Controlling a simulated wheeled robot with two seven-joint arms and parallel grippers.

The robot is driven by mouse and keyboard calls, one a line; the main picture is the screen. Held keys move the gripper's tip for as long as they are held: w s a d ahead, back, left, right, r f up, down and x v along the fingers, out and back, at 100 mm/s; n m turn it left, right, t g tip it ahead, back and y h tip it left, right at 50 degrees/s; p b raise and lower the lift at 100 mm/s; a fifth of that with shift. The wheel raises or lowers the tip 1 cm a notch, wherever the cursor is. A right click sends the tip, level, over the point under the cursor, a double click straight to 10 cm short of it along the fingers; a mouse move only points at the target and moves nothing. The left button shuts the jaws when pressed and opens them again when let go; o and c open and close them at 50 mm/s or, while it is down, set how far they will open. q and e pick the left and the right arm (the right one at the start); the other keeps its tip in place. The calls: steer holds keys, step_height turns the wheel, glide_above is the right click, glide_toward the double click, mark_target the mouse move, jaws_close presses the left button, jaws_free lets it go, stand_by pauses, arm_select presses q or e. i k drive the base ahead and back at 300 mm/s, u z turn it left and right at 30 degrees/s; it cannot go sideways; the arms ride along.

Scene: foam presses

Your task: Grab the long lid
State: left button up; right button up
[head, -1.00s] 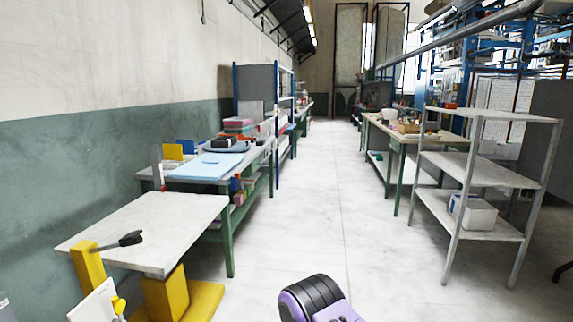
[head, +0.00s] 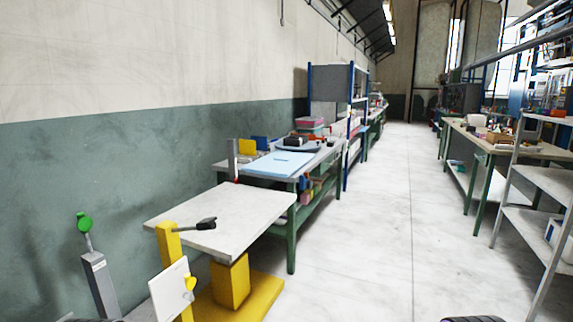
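I cannot make out a long lid for certain. A flat light-blue panel (head: 278,165) lies on the green-legged workbench (head: 236,165) left of the middle. Behind it are a dark tray (head: 300,146) with a black item on it and a pinkish box (head: 309,122); these are too small to tell in detail. Neither of my grippers shows in the head view. Only small dark parts of my own arms appear at the bottom edge.
A yellow-based table (head: 225,215) with a black handle (head: 195,226) stands in front of the workbench. A grey post with a green knob (head: 84,222) is at the lower left. A metal shelf (head: 540,180) stands at the right. The aisle floor (head: 385,230) between is clear.

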mark_target(278, 164)
steer(key=z, duration=0.75)
steer(key=i, duration=1.7)
steer(key=z, duration=0.6)
steer(key=i, duration=1.95)
steer(key=u, duration=1.25)
steer(key=i, duration=1.2)
steer(key=u, duration=0.95)
